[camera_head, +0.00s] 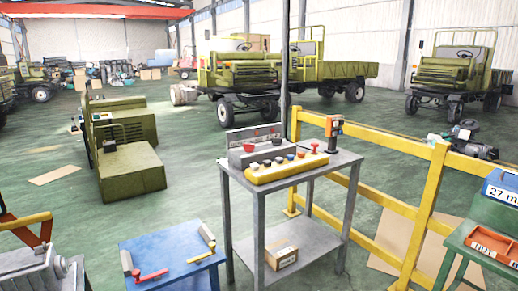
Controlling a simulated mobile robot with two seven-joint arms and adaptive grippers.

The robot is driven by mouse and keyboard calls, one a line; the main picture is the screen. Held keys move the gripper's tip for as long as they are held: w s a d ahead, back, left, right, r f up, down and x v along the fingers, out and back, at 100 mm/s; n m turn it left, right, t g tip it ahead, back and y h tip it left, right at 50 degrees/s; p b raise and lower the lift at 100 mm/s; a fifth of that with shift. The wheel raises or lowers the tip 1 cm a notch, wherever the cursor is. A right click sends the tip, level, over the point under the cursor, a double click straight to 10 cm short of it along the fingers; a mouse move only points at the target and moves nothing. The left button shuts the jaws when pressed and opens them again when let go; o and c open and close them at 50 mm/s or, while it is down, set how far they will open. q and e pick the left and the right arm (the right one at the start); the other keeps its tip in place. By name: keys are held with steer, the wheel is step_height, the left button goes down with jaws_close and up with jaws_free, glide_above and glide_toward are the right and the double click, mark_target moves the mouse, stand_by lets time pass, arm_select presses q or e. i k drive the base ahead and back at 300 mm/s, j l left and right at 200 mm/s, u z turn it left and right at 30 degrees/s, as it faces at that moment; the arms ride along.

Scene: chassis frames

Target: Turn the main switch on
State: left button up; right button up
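A yellow control box (287,168) lies along the top of a grey metal table (343,161). Its top carries a row of small coloured buttons and a red mushroom-shaped knob (314,145) at its right end. Behind it stands a grey panel (255,136) with a round red control (248,148) on a grey box at its left. No label marks the main switch, and I cannot tell which control it is or its position. Neither of my grippers is in view.
An orange-and-black device (333,128) stands on the table's back right corner. A thin post rises behind the table. A yellow railing (425,215) runs along the right. A blue table (170,255) with tools stands front left, and a cardboard box (281,255) lies on the lower shelf.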

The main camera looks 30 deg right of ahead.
mark_target(248, 147)
steer(key=i+l+z, duration=0.15)
steer(key=l, duration=0.3)
steer(key=i+l+z, duration=0.2)
steer(key=i+l, duration=0.15)
steer(key=i+l+z, duration=0.15)
steer(key=i+l, duration=0.15)
steer(key=l, duration=0.2)
